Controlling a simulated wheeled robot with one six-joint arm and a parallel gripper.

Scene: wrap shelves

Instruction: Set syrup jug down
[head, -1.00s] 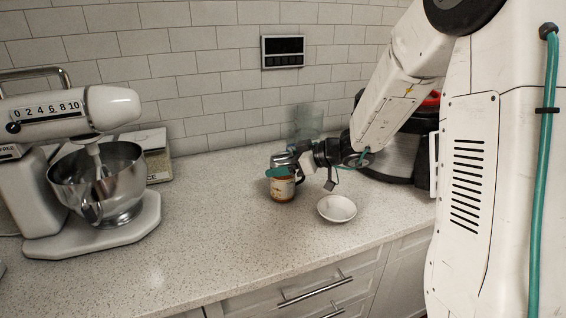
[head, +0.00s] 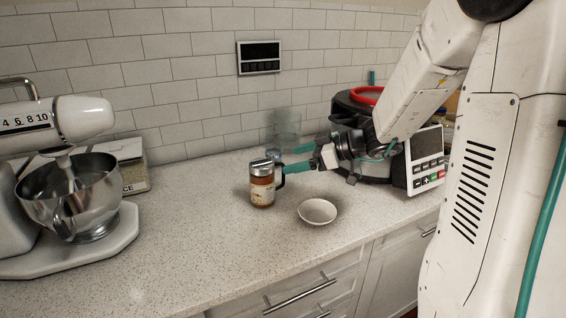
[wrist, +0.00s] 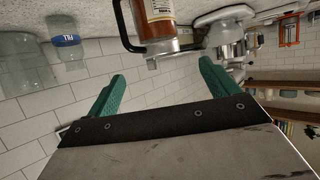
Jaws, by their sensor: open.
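The syrup jug (head: 262,184) stands upright on the speckled counter. It has amber contents, a pale label, a silver lid and a black handle on its right side.
A white bowl (head: 318,211) sits just right of the jug. A clear container (head: 287,131) stands behind, near the tiled wall. A dark cooker with a red rim (head: 368,95) is at the right, and a stand mixer (head: 75,190) at the left. The front middle counter (head: 190,250) is clear.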

